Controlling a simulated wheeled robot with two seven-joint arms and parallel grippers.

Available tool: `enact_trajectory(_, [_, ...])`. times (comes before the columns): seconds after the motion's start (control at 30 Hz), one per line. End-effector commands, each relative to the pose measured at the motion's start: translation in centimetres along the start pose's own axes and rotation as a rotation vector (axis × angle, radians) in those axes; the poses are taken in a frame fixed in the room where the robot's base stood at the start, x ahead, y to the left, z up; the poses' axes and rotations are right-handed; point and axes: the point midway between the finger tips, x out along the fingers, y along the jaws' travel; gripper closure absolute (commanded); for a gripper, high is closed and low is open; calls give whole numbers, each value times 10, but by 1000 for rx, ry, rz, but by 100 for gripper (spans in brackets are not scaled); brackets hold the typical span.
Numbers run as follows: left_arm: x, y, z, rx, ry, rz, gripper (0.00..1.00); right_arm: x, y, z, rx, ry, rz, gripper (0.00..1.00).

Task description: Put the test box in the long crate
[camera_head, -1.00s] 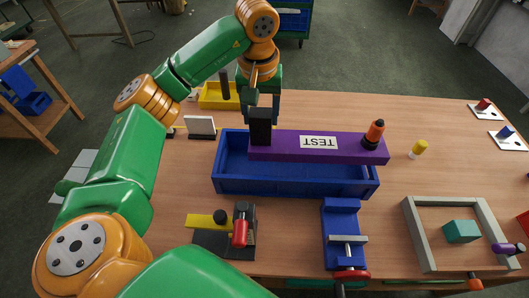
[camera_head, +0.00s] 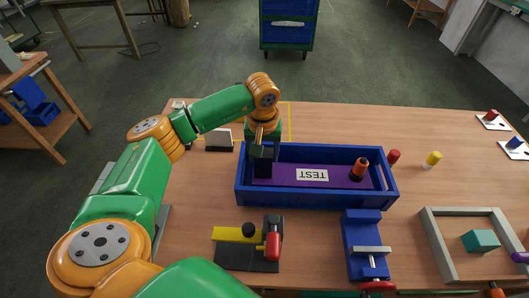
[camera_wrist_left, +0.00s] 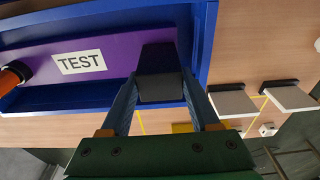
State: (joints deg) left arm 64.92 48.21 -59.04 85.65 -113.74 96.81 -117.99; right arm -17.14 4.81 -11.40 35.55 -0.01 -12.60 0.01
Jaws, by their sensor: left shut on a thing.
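The test box is a long purple box (camera_head: 330,182) with a white TEST label, a black upright block at its left end and an orange-and-black knob at its right end. It lies lengthwise inside the long blue crate (camera_head: 320,196), below the rim; its underside is hidden. My left gripper (camera_head: 263,152) reaches down at the crate's left end, shut on the black block. In the left wrist view the fingers (camera_wrist_left: 160,88) clasp this block, with the purple top (camera_wrist_left: 110,42) and blue crate wall (camera_wrist_left: 205,40) beside it. My right gripper is not in view.
A red cylinder (camera_head: 393,156) and a yellow cylinder (camera_head: 433,159) stand right of the crate. A black-and-yellow fixture with a red handle (camera_head: 273,243) and a blue vise (camera_head: 362,235) stand in front. A grey frame (camera_head: 440,255) holds a teal block (camera_head: 482,241).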

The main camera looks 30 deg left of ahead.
Motion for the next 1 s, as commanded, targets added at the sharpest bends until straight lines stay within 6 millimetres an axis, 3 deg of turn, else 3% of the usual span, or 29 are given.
enact_trajectory(0.3, [4,1,0,0,2,3,100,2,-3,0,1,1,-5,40])
enact_trajectory(0.33, [3,0,0,0,0,1,30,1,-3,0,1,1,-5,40])
enact_trajectory(0.4, [3,0,0,0,0,1,11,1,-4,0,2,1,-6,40])
enact_trajectory(0.77, [-2,1,0,0,2,2,8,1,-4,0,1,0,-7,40])
enact_trajectory(0.87, [-17,1,-1,1,5,3,8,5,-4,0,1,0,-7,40])
enact_trajectory(1.0, [-53,1,-1,0,7,6,8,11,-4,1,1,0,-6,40])
